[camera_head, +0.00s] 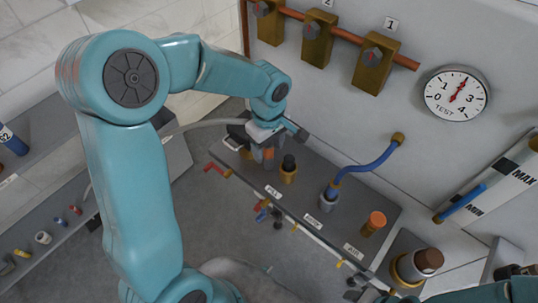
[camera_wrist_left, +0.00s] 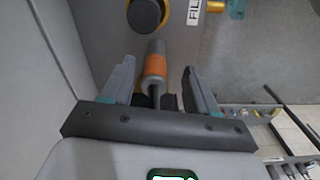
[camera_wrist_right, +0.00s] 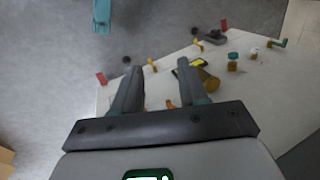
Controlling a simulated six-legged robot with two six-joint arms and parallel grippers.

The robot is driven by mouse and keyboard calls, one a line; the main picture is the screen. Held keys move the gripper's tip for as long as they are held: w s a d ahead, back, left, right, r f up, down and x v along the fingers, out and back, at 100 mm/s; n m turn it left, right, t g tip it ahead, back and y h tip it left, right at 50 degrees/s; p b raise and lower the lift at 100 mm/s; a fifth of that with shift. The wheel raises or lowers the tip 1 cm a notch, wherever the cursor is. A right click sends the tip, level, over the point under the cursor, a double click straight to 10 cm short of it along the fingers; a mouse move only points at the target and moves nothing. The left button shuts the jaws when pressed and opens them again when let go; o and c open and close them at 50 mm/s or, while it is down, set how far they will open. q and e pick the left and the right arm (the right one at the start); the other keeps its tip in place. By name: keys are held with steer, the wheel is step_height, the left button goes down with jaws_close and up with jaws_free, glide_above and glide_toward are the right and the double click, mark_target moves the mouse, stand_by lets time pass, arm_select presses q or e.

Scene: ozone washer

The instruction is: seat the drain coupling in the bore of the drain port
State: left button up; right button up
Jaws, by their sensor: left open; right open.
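A grey cylindrical piece with an orange band, which looks like the drain coupling (camera_wrist_left: 154,66), lies between the spread fingers of my left gripper (camera_wrist_left: 157,70) in the left wrist view. The fingers stand apart from it on both sides. In the head view the coupling's orange band (camera_head: 268,154) shows just below my left gripper (camera_head: 270,138), at the far left end of the grey deck (camera_head: 300,180). The drain port's bore is hidden or cannot be made out, so I cannot tell how the coupling sits. My right gripper (camera_wrist_right: 157,64) is open and empty.
A black-topped brass fitting (camera_head: 289,168) stands close right of the coupling. Farther right are a blue hose (camera_head: 372,162) on a grey fitting and an orange-capped fitting (camera_head: 374,222). A red-handled valve (camera_head: 217,169) projects at the deck's left. The wall rises behind.

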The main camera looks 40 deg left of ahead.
mark_target(269, 153)
arm_select(q)
steer(key=f, duration=0.4)
steer(key=shift+w+a+f, duration=0.25)
steer(key=shift+w, duration=0.15)
steer(key=shift+f, duration=0.15)
steer(key=shift+s+d, duration=0.15)
steer(key=shift+s, duration=0.05)
steer(key=shift+w, duration=0.15)
jaws_close()
steer(key=shift+r, duration=0.5)
step_height(269, 153, up, 19)
steer(key=p, duration=0.1)
